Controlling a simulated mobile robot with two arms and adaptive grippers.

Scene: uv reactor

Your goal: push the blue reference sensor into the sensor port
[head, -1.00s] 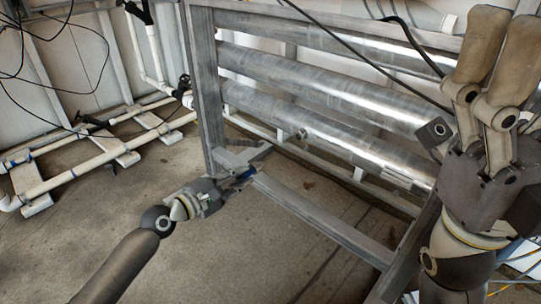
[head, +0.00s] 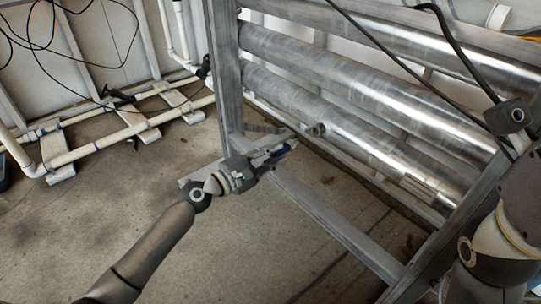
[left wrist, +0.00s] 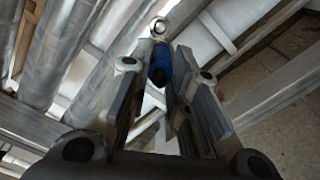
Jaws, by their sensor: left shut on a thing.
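My left gripper (head: 276,154) is shut on the blue reference sensor (head: 285,150), whose blue body shows only in part in the head view. In the left wrist view, the blue sensor (left wrist: 160,64) sits between the two fingers of the left gripper (left wrist: 157,88) and points away from me. A small round metal fitting that looks like the sensor port (head: 317,129) is on the lowest tube, a short gap beyond the sensor. Its ring (left wrist: 158,27) shows just past the sensor tip. My right gripper (head: 517,115) is only partly in view at the right edge.
Large shiny metal tubes (head: 350,90) run across the grey frame, with an upright post (head: 226,70) at left. A lower frame beam (head: 335,220) passes beneath my left gripper. White pipes (head: 100,145) lie on the floor at left. Black cables (head: 440,40) hang at upper right.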

